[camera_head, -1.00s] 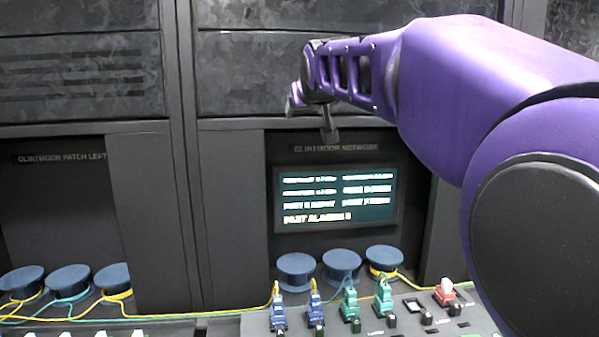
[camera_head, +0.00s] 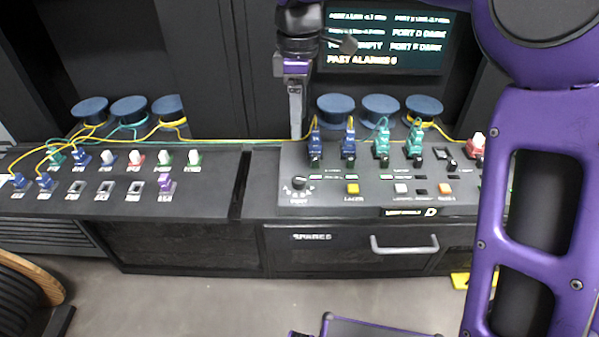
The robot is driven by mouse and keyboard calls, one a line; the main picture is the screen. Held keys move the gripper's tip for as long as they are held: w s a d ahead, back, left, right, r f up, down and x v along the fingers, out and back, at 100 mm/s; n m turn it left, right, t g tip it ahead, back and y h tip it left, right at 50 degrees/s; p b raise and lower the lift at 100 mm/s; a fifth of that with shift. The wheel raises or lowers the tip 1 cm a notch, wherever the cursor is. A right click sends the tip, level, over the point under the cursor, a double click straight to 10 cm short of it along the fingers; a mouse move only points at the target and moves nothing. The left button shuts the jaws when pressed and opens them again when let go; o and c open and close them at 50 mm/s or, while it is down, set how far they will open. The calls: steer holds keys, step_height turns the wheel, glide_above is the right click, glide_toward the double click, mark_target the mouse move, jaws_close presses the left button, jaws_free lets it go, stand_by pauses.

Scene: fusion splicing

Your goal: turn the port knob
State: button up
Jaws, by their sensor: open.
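The port knob (camera_head: 299,183) is a small dark round knob with white marks around it, on the front left corner of the right-hand console top. My gripper (camera_head: 296,132) points down above and behind the knob in the picture, in front of the dark cabinet. It is seen side-on, so its fingers overlap. It is open, and nothing shows between the fingers. It appears apart from the knob. The knob is not hidden.
Blue and green plugs (camera_head: 348,145) with cables stand just right of my gripper. A yellow button (camera_head: 352,188) is right of the knob. A screen (camera_head: 388,42) is behind. A drawer handle (camera_head: 404,245) juts out below. The left patch panel (camera_head: 100,206) holds several plugs.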

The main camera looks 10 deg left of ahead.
mark_target(299, 179)
step_height(299, 179, down, 16)
steer(key=shift+r+b, duration=0.1)
steer(key=shift+b, duration=0.75)
jaws_close()
